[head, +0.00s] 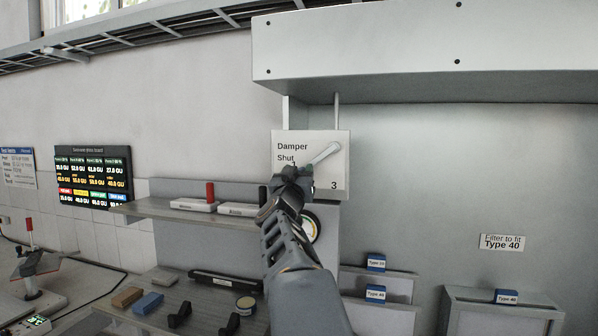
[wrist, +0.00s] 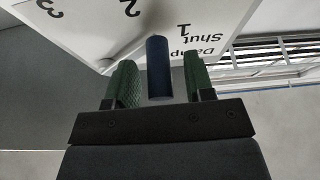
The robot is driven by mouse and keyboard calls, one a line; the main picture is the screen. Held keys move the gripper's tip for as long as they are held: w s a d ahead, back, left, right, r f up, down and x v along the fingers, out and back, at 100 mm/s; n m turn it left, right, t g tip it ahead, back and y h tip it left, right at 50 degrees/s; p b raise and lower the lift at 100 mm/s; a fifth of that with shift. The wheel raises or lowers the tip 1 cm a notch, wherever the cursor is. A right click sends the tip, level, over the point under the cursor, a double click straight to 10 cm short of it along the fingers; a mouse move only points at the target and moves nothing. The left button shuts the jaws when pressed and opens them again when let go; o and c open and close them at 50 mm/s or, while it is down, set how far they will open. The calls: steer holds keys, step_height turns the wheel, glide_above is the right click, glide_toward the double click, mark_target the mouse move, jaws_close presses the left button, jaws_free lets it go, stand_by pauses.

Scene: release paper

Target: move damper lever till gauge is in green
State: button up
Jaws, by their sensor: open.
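In the wrist view, a dark blue handle (wrist: 159,68) stands between the green pads of my open gripper (wrist: 158,84), with gaps on both sides. The round gauge (head: 315,229) is mostly hidden behind my arm; its needle and any green zone cannot be made out.
A grey hood (head: 420,55) juts out above the plate. A shelf (head: 160,208) with two white boxes, one bearing a red cylinder (head: 210,192), lies to the left. A lit board (head: 93,176) hangs on the left wall. Filter boxes with blue labels stand at lower right.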

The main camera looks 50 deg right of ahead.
jaws_close()
stand_by(0.5)
